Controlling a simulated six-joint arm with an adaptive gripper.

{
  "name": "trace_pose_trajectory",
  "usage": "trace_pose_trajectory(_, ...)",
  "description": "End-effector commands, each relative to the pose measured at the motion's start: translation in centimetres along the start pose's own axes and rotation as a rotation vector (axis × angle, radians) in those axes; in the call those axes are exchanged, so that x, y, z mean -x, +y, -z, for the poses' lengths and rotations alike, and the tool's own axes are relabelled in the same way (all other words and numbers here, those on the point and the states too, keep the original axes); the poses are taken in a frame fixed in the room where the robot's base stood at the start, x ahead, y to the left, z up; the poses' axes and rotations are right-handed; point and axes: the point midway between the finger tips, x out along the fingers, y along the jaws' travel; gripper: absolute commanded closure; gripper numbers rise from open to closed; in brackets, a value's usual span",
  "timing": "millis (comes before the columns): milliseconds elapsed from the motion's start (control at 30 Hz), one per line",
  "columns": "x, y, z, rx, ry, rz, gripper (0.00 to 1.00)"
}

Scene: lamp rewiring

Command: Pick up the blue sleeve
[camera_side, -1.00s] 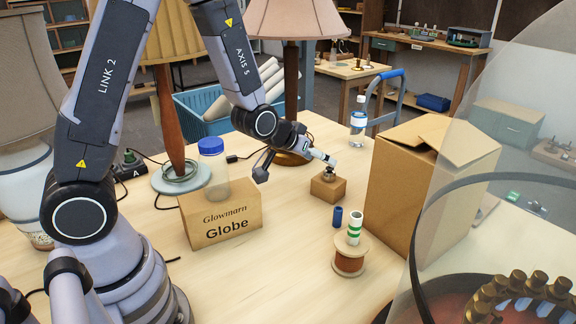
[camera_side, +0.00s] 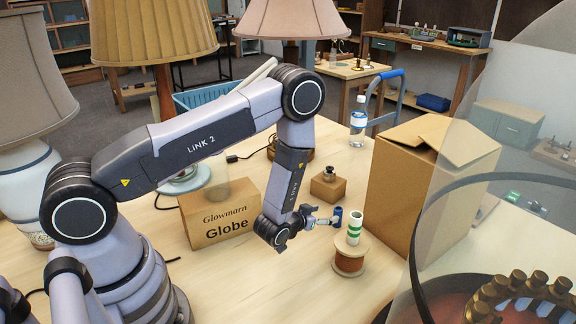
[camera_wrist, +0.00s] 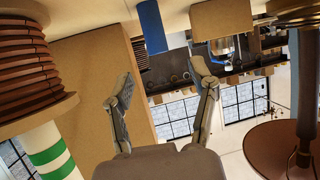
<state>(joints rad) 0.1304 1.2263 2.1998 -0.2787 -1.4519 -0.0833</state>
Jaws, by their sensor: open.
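The blue sleeve (camera_side: 338,215) stands upright on the table, just left of the wooden spool. In the wrist view, the blue sleeve (camera_wrist: 151,27) is at the top centre, seen upside down. My gripper (camera_side: 327,219) is low over the table, pointing right, close to the left of the sleeve. In the wrist view, my gripper (camera_wrist: 161,72) has its two fingers apart, with nothing between them. The sleeve appears just beyond the fingertips, within their spread and nearer the left finger's side. The side view does not show clearly whether the fingers touch it.
A spool (camera_side: 349,258) with a green-and-white striped sleeve (camera_side: 354,228) on top stands close right of the blue sleeve. A small wooden block (camera_side: 328,186) lies further back. The Globe box (camera_side: 222,215) is at left.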

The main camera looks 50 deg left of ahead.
Motion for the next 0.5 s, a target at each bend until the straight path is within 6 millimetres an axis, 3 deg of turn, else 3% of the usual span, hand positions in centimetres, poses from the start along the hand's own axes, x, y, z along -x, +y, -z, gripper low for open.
trace_pose_trajectory(267, -2.6, 0.1, 0.1, 0.000, 0.001, -0.001, 0.42)
trace_pose_trajectory(500, -6.2, 0.3, 0.3, 0.001, 0.001, 0.000, 0.42)
